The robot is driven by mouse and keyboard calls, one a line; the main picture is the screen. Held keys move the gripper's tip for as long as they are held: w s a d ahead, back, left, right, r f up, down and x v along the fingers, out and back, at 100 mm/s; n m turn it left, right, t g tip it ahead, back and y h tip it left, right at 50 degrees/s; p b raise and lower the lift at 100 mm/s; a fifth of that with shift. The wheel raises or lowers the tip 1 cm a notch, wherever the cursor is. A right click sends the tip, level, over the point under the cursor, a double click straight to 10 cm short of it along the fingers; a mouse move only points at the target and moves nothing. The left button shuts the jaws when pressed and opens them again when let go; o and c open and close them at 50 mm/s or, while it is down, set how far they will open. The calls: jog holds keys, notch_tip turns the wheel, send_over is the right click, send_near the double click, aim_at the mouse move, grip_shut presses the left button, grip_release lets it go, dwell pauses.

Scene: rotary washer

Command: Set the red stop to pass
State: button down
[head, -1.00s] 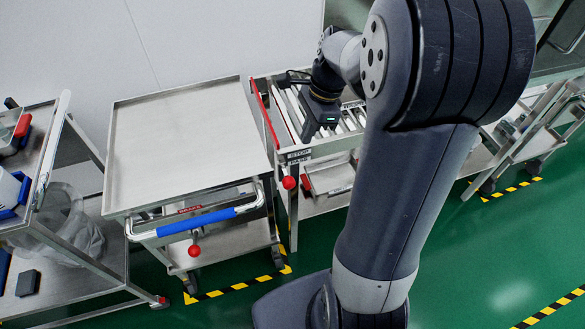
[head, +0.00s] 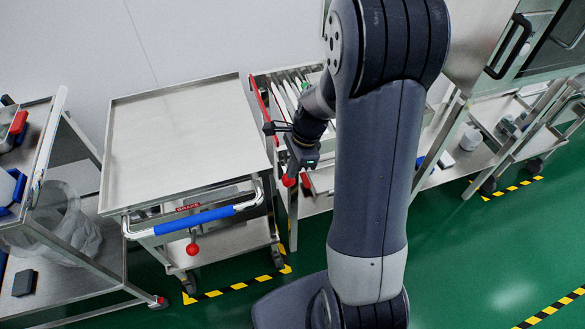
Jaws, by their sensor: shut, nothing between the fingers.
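The red stop is a long red bar (head: 258,97) along the left edge of the roller rack; its lower part is partly covered by my gripper. A red ball knob (head: 288,180) shows at the rack's front corner, just below my gripper. My gripper (head: 292,171) points down in front of that corner, shut and empty, very close to the knob. I cannot tell whether it touches the knob. The stop/pass label plate is hidden behind my gripper.
A steel cart (head: 185,145) with a blue handle (head: 195,221) and a red lower knob (head: 193,249) stands left of the rack. A shelf cart (head: 30,160) is at far left. Rollers (head: 290,90) lie behind my arm. Green floor (head: 480,250) is clear at right.

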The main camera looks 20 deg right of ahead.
jog(key=shift+f, duration=0.2)
notch_tip(320, 180, down, 4)
jog(key=shift+b, duration=1.25)
jog(key=shift+s, duration=0.15)
jog(key=p+v, duration=0.5)
jog(key=v, duration=0.9)
jog(key=shift+r, duration=0.3)
jog(key=shift+f, duration=0.1)
